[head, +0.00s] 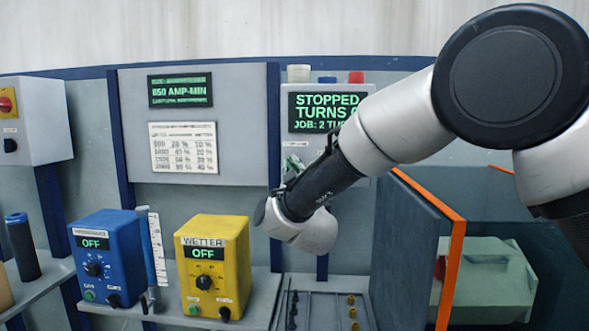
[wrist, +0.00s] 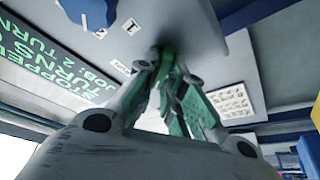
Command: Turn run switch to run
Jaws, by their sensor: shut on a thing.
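The control panel (head: 300,155) has a display (head: 328,112) reading STOPPED, TURNS and JOB: 2. The same display (wrist: 55,60) shows tilted in the wrist view. My gripper (head: 292,163) is at the panel's face, below the display, and my wrist hides much of this area. In the wrist view, my gripper's green-padded fingers (wrist: 168,75) are closed on a small dark switch (wrist: 155,51) on the panel. The fingertips mostly cover it, so its pointing direction cannot be told. A larger dial (wrist: 88,10) with number marks is at the top left of the wrist view.
A blue box (head: 105,255) and a yellow wetter box (head: 215,265), both showing OFF, stand on the shelf at the left. An orange-edged partition (head: 450,265) stands right of my wrist. A tray (head: 325,300) with small pegs lies below.

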